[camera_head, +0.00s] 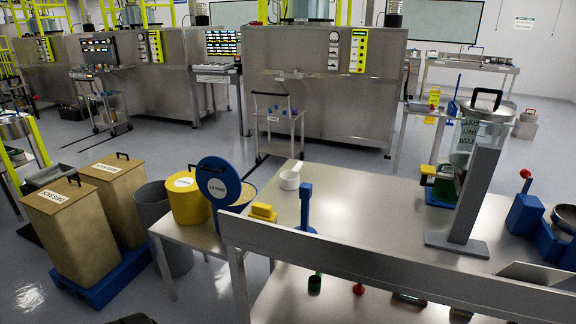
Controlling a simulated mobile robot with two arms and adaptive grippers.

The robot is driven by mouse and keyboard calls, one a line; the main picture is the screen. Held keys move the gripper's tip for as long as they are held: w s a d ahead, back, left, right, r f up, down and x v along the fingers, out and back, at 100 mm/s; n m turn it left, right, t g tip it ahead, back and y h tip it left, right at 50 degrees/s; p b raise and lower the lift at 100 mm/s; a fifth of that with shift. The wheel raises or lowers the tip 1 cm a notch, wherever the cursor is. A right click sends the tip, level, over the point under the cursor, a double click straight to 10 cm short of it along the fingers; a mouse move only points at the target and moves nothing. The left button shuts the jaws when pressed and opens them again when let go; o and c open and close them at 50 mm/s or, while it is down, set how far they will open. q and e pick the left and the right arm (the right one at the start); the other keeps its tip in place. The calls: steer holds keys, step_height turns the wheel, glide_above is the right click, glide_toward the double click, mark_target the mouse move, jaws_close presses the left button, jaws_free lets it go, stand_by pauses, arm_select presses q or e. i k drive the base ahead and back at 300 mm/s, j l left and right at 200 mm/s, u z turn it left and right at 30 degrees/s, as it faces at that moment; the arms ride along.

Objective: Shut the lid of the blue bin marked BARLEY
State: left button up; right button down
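The blue bin (241,205) stands on a steel table, to the right of a yellow bin. Its round blue lid (214,192) is open, standing steeply tilted at the bin's left side. The lid has a black handle near its upper part and a white oval label whose small text looks like BARLEY. Pale, grain-like contents show in the bin's mouth to the right of the lid. The lid hides part of the bin. Neither of my grippers can be made out in the head view.
A yellow bin (185,202) with its lid on stands left of the blue bin. A yellow block (263,212), a blue upright tool (306,208) and a white cup (289,180) are to the right. A grey barrel (153,208) and tan sack bins (70,225) stand on the left floor.

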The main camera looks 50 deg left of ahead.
mark_target(217, 179)
steer(key=u, duration=2)
